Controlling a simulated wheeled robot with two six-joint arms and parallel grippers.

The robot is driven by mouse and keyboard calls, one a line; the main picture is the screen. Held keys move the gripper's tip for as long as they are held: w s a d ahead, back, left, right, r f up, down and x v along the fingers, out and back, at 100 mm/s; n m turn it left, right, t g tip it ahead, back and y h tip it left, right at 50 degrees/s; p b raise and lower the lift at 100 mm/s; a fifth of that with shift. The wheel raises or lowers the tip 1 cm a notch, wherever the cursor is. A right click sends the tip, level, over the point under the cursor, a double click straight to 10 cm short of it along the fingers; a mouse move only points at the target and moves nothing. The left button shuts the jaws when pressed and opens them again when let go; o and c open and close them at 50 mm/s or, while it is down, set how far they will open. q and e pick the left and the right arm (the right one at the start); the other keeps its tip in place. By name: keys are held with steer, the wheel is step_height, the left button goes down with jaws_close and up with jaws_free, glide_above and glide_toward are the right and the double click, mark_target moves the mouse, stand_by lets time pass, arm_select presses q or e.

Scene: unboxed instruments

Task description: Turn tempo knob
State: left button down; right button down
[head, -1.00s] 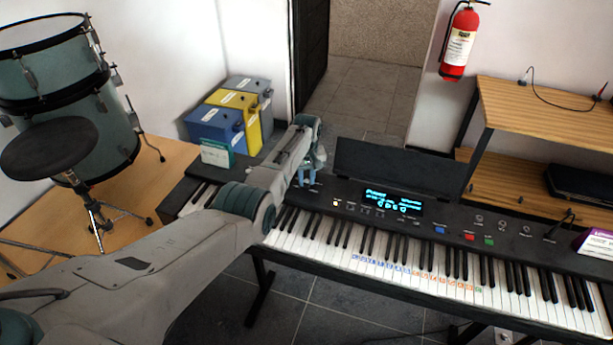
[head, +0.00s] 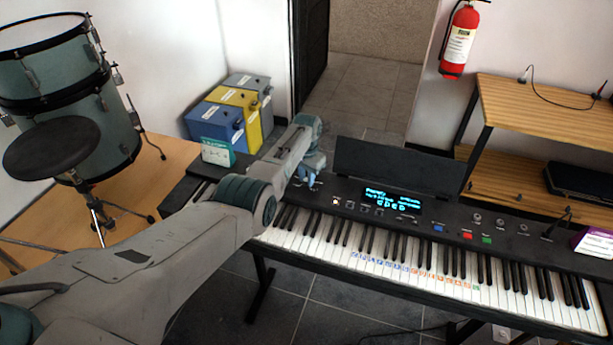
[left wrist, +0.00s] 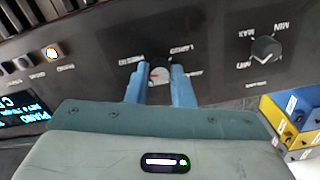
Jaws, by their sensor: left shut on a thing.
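In the head view my left gripper (head: 309,172) reaches down to the panel's left end, and the fingers hide the knob there. The black keyboard (head: 365,212) has a lit cyan display (head: 392,203). My right gripper is not in view.
A second, larger knob (left wrist: 266,49) with MIN and MAX marks sits beside the held one. Blue and yellow boxes (head: 237,105) stand behind the keyboard's left end. A raised black music rest (head: 398,170) is right of my gripper. A stool (head: 50,148) and drums stand left.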

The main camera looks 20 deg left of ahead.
mark_target(306, 179)
arm_select(q)
steer(key=shift+w+r+m, duration=0.1)
steer(key=shift+m, duration=1)
steer(key=c, duration=1.3)
jaws_free()
steer(key=shift+o, duration=0.2)
steer(key=shift+r, duration=0.4)
step_height(306, 179, up, 10)
steer(key=shift+b, duration=0.45)
